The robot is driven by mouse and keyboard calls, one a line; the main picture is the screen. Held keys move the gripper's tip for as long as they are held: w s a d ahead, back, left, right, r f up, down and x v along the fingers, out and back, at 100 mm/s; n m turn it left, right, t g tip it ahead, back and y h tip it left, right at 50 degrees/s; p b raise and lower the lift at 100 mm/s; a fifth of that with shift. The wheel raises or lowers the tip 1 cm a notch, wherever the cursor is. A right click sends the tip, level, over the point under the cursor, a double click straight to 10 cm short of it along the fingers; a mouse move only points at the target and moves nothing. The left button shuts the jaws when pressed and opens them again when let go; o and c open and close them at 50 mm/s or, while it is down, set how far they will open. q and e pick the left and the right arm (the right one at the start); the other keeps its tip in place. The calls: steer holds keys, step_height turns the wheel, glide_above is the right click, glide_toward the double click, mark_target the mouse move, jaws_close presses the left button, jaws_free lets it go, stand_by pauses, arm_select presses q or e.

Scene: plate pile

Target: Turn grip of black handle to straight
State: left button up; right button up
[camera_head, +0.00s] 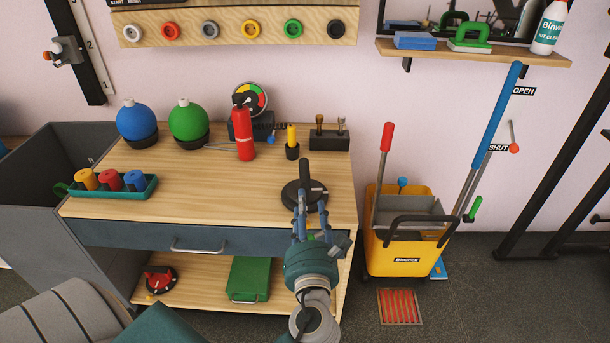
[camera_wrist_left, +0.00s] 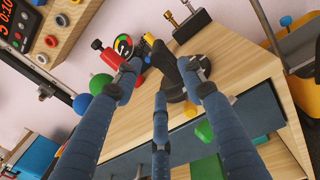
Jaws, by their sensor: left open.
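The black handle (camera_head: 305,172) stands up from a round black base (camera_head: 289,198) near the right front of the wooden workbench top. In the left wrist view the handle's grip (camera_wrist_left: 168,62) shows between and beyond my fingertips, with the base (camera_wrist_left: 222,68) to its right. My left gripper (camera_head: 310,204) has blue fingers spread open, close in front of the handle and partly over the base. In the left wrist view the open fingers (camera_wrist_left: 160,78) point at the handle; I cannot tell whether any finger touches it. My right gripper is not in view.
A yellow screwdriver (camera_head: 292,137) in a black holder, a red extinguisher-like bottle (camera_head: 242,135) and a block with two small tools (camera_head: 329,138) stand behind the handle. A yellow mop bucket (camera_head: 400,262) stands right of the bench. The middle of the benchtop is clear.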

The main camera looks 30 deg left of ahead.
mark_target(305, 178)
arm_select(q)
steer(key=x, duration=0.9)
steer(key=shift+w+a+r+b, duration=0.1)
steer(key=shift+w+a+b, duration=0.15)
steer(key=shift+b, duration=0.05)
steer(key=shift+w+a, duration=0.25)
steer(key=shift+w, duration=0.1)
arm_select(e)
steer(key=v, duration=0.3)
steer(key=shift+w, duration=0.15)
arm_select(q)
steer(key=shift+c, duration=0.2)
jaws_close()
